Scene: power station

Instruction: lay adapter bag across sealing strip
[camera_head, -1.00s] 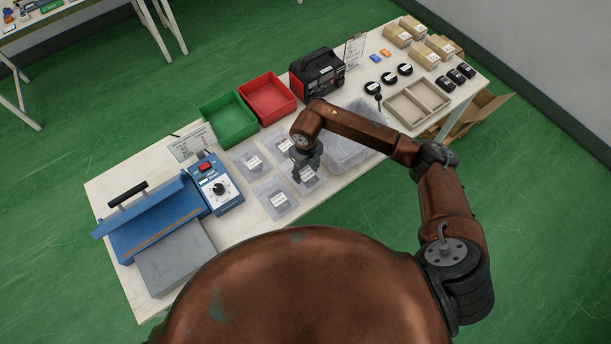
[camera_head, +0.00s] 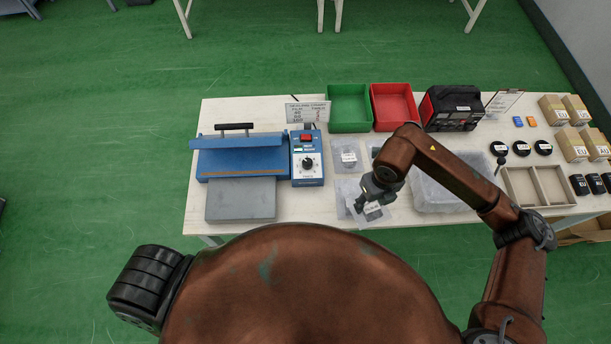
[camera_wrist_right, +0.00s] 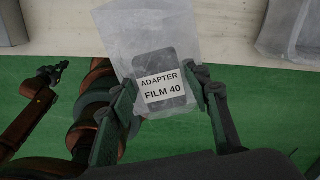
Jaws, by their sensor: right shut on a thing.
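My right gripper (camera_head: 366,202) is shut on a clear adapter bag (camera_wrist_right: 165,60), over the front part of the table. In the right wrist view the bag stands between the green fingers (camera_wrist_right: 165,110), with a dark adapter inside and a label reading "ADAPTER FILM 40". In the head view the held bag (camera_head: 375,213) is partly hidden by the gripper. The blue sealer (camera_head: 240,160) is at the table's left, its lid raised at the back. The thin brownish sealing strip (camera_head: 236,177) runs along its front, and nothing lies on it.
A grey platform (camera_head: 240,200) stands before the sealer, and a control box (camera_head: 307,170) with a dial on its right. Other bags (camera_head: 347,157) lie on the table. Green (camera_head: 349,124) and red (camera_head: 394,122) trays stand behind. A clear bin (camera_head: 437,190) is right of the gripper.

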